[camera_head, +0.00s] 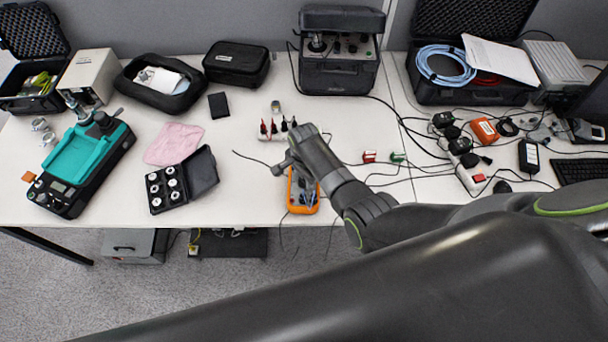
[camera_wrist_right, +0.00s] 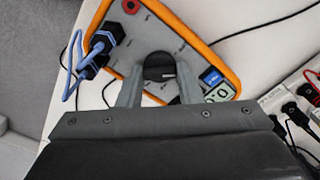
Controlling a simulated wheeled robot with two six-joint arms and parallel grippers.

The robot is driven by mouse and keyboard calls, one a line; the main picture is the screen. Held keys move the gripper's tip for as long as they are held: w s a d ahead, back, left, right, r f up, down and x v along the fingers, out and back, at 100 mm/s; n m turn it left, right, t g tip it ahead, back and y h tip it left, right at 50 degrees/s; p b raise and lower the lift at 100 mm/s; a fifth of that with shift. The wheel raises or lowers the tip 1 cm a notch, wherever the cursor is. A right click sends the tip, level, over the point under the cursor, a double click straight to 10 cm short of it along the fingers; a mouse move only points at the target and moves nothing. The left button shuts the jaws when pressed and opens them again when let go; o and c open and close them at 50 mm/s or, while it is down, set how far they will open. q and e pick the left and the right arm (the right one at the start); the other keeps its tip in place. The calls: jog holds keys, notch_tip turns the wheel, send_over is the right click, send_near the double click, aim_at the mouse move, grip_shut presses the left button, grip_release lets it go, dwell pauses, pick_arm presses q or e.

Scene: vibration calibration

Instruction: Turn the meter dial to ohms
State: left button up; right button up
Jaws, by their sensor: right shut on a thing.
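The meter (camera_head: 303,209) is an orange-rimmed multimeter with a grey face, lying near the front edge of the table, partly hidden under my right arm in the head view. In the right wrist view the meter (camera_wrist_right: 178,38) lies tilted in the picture, its display (camera_wrist_right: 221,92) partly hidden by my gripper. Its round black dial (camera_wrist_right: 158,67) sits between the fingers of my right gripper (camera_wrist_right: 159,84), which is shut on it. My right gripper (camera_head: 287,168) is over the meter in the head view. The dial's pointer setting is too small to read. My left gripper is not in view.
Blue-sleeved plugs (camera_wrist_right: 104,40) and leads are in the meter's sockets. A power strip (camera_head: 272,133) with red and black plugs stands behind. A black case of round weights (camera_head: 168,190) and a pink cloth (camera_head: 174,143) lie left. Loose cables cross the table right of the meter.

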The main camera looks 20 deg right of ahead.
jog(key=shift+m, duration=0.5)
jog(key=o, duration=1)
notch_tip(320, 180, up, 17)
jog(key=shift+r, duration=0.2)
jog(key=shift+c, duration=0.2)
